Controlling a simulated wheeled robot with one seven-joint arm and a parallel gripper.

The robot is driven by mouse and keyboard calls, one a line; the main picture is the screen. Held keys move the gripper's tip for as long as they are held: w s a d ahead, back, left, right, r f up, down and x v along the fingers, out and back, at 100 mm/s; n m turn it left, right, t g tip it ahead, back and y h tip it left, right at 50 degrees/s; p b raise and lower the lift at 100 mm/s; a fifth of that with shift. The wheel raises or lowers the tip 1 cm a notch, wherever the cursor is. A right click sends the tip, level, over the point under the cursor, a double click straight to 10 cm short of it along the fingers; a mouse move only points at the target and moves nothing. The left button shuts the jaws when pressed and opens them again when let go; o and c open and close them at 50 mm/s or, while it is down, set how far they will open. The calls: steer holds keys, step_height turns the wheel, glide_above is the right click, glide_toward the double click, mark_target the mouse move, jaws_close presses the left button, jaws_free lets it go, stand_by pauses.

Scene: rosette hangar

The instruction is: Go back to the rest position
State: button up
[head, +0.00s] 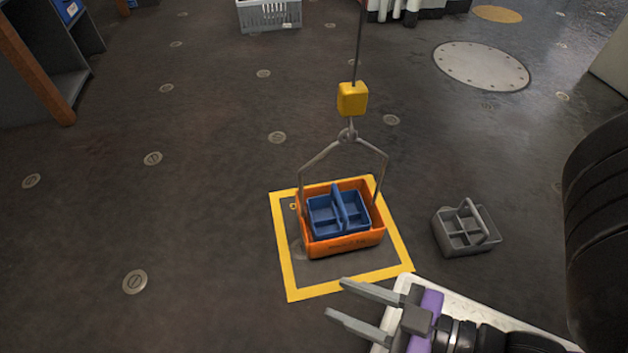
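My gripper (335,298) is at the lower right of the head view, pointing left. Its two grey fingers are apart with nothing between them. It appears in front of the lower edge of a yellow floor square (286,258). An orange crate (345,246) sits inside that square and holds a blue divided caddy (322,223) with a handle. A metal bail rises from the crate to a yellow block (352,99) on a cable.
A grey divided caddy (462,240) stands on the floor right of the square. A white surface (408,283) lies beneath my gripper. A shelf (55,75) is at upper left, and a light grey crate (269,16) at the top. The floor on the left is clear.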

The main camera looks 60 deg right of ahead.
step_height(320, 180, up, 37)
steer(key=p, duration=3.6)
steer(key=shift+f, duration=0.2)
